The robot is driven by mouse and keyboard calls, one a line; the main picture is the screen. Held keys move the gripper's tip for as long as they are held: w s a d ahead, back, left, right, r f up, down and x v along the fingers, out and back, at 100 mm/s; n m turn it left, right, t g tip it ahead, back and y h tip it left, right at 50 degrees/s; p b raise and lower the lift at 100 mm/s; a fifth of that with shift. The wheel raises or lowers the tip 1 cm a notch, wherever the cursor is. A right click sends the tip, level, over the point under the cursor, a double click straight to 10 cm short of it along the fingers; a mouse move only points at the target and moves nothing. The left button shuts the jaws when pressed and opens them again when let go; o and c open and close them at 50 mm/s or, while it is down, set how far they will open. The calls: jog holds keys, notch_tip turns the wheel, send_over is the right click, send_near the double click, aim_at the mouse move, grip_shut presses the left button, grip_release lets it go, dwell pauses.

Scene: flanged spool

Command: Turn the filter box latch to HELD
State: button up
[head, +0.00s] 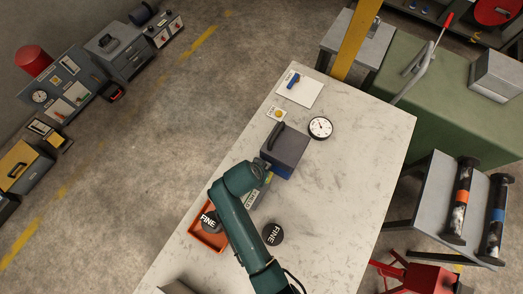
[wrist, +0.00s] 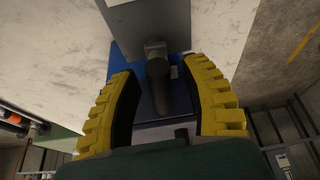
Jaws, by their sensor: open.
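The filter box (head: 285,148) is a blue box with a dark grey lid and a black handle, standing on the pale table. In the wrist view its blue face (wrist: 180,68) shows close up, with a dark rounded lever that looks like the latch (wrist: 157,68). My gripper (wrist: 160,76) is open, with its yellow ridged fingers on either side of the latch. I see no clear contact between fingers and latch. In the head view my wrist hides the box's near side, the latch and the fingers.
An orange tray (head: 207,240) with a black FINE disc (head: 209,222) is left of my arm; another FINE disc (head: 272,234) is right of it. A round gauge (head: 320,128) stands beside the box. A white sheet (head: 299,90) lies behind. The table's right side is clear.

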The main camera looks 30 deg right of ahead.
jog(key=shift+x, duration=1.35)
jog(key=shift+c, duration=0.3)
grip_shut()
